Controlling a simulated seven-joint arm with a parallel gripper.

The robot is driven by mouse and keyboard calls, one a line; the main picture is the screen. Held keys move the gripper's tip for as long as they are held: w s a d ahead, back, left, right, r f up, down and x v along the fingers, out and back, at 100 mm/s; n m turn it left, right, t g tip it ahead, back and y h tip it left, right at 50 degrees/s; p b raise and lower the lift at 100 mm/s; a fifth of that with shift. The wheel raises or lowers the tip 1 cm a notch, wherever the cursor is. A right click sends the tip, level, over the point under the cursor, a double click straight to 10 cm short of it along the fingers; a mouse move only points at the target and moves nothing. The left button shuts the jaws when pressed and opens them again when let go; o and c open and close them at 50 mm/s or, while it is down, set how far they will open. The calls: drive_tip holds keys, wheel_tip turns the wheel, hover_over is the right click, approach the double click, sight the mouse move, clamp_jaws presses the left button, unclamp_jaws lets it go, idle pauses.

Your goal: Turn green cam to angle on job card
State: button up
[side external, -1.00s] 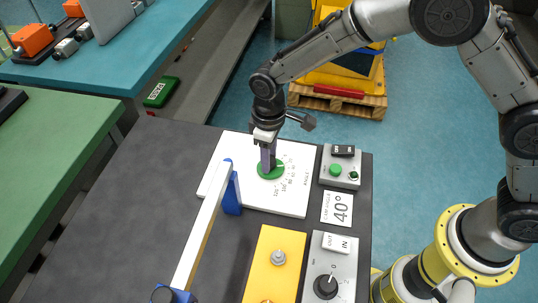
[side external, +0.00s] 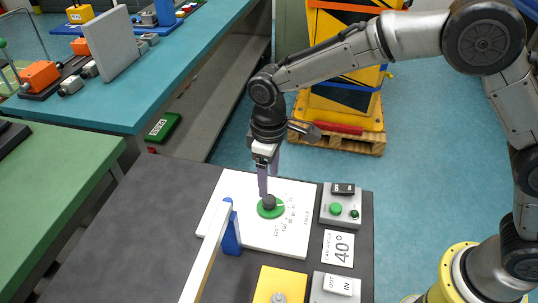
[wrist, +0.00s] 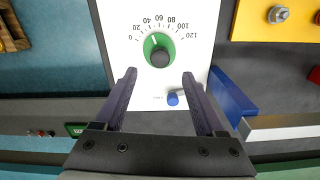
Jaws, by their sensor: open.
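The green cam (side external: 271,210) is a round disc with a dark knob (side external: 269,201) on a white plate (side external: 287,240). In the wrist view, the cam (wrist: 149,46) has a white mark pointing up-left, near 40 on the printed scale (wrist: 160,19). The job card (side external: 339,248) reads "CAM ANGLE 40°". My gripper (side external: 263,194) is just above the knob in the side view. In the wrist view, my gripper (wrist: 160,73) is open, its fingers apart with nothing between them; the knob (wrist: 160,58) lies ahead of the tips.
A blue post (side external: 231,236) with a pale bar (side external: 208,252) stands left of the cam. A grey button box (side external: 340,214) is at right, an IN/OUT box (side external: 338,287) and a yellow block (side external: 277,286) in front. The dark table (side external: 135,225) is clear at left.

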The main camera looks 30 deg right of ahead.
wheel_tip(320, 180, up, 7)
drive_tip(key=shift+f, duration=0.15)
drive_tip(key=s+d+r+m+t, duration=0.2)
drive_tip(key=s+d+r, duration=0.2)
drive_tip(key=d+r, duration=0.4)
drive_tip(key=s+d+r+m+t, duration=0.2)
drive_tip(key=s+d+r, duration=0.2)
drive_tip(key=d+r, duration=0.4)
drive_tip(key=s+d+m+t, duration=0.1)
drive_tip(key=s+d+m, duration=0.1)
drive_tip(key=s+d, duration=0.5)
drive_tip(key=s+d+f+m, duration=0.1)
drive_tip(key=s+f, duration=0.7)
drive_tip(key=s, duration=0.1)
drive_tip(key=shift+s+m+t, duration=0.3)
drive_tip(key=shift+s, duration=0.1)
